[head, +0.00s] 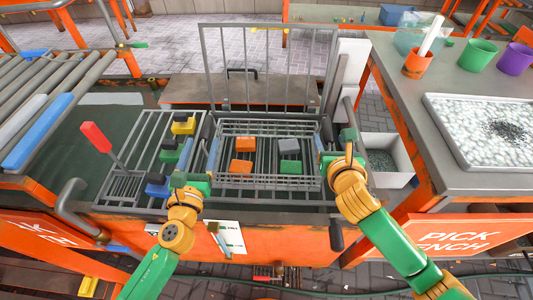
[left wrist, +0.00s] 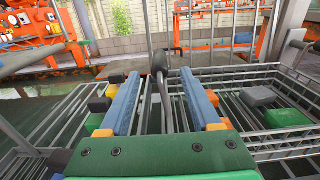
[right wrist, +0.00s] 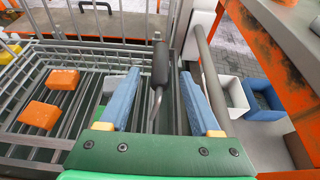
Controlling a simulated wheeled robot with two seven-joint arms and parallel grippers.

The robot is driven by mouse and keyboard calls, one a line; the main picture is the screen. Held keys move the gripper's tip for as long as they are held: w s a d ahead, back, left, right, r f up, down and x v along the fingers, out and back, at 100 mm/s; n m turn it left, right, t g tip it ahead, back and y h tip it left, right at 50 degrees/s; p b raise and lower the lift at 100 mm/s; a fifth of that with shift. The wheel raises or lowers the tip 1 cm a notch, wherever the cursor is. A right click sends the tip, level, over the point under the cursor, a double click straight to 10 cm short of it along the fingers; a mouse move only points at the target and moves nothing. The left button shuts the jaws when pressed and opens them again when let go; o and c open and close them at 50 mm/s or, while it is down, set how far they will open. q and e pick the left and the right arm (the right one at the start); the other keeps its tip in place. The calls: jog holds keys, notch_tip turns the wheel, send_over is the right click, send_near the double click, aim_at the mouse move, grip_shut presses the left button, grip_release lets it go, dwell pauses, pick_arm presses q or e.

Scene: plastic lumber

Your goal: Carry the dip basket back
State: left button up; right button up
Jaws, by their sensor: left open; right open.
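The dip basket (head: 268,181) is a grey wire basket in the middle of the head view. It holds two orange blocks (head: 241,166), a grey block (head: 289,146) and a green block (head: 291,167). My left gripper (head: 201,146) is open at the basket's left side. In the left wrist view, a dark grip on a bent metal rod (left wrist: 160,62) stands between and beyond its blue fingers. My right gripper (head: 333,140) is open at the basket's right side. In the right wrist view, a similar dark grip (right wrist: 160,62) stands between its fingers. Contact is not visible.
A wire rack (head: 150,135) with coloured blocks and a red-handled tool (head: 96,137) lies left of the basket. A tall wire frame (head: 265,65) stands behind. A grey bench (head: 440,85) with cups and a white tray (head: 490,132) is at right. A white bin (head: 392,160) sits below it.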

aim_at(205, 129)
pick_arm(q)
jog(key=w, duration=0.6)
jog(key=shift+d, duration=0.15)
pick_arm(e)
jog(key=x, duration=0.6)
pick_arm(q)
grip_shut()
pick_arm(e)
grip_shut()
dwell(0.4)
